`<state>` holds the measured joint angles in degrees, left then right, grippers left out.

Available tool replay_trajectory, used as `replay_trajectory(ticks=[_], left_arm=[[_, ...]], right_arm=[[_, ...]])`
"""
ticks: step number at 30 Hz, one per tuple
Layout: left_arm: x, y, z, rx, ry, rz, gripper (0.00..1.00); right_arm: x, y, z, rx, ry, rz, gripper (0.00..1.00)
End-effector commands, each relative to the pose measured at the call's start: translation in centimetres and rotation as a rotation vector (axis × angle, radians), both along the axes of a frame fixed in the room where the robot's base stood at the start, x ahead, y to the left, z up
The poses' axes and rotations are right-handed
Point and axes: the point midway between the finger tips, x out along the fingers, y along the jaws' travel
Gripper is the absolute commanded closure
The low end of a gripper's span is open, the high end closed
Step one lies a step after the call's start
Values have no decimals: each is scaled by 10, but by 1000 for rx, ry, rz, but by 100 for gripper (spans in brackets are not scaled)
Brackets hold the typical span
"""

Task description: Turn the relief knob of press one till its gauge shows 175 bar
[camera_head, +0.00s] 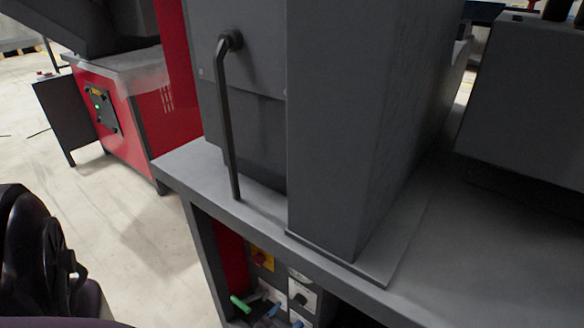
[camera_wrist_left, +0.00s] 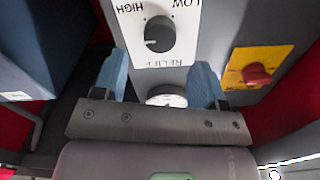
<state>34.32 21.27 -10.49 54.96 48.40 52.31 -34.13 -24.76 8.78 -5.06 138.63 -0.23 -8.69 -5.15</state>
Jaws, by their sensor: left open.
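The relief knob (camera_wrist_left: 160,34) is a dark round knob on a white plate (camera_wrist_left: 185,12) marked HIGH, LOW and RELIEF, upside down in the left wrist view. It shows small in the head view (camera_head: 300,299). My left gripper (camera_wrist_left: 158,82) is open, its blue fingertips apart near the plate's RELIEF edge. The knob lies beyond the tips, with nothing held between them. A round white gauge (camera_wrist_left: 166,96) is partly hidden behind the gripper; its reading cannot be made out. In the head view my left gripper (camera_head: 283,317) is low under the table edge. My right gripper is not in view.
A red knob on a yellow plate (camera_wrist_left: 236,78) sits beside the relief plate. The grey press table (camera_head: 440,270) overhangs the panel, with a grey column (camera_head: 345,120) and a dark lever (camera_head: 226,120) above. A red machine (camera_head: 165,110) stands behind.

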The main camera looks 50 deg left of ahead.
Motion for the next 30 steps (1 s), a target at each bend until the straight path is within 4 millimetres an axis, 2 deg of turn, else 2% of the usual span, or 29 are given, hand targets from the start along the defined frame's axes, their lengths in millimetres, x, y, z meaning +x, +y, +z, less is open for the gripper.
replay_trajectory(ticks=[6,12,30], left_arm=[[-35,-9,2,-2,-3,1,34],[-54,-13,1,-1,-2,2,34],[-58,-14,0,-1,-1,1,34]], right_arm=[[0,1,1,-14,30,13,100],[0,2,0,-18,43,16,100],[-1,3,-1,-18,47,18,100]])
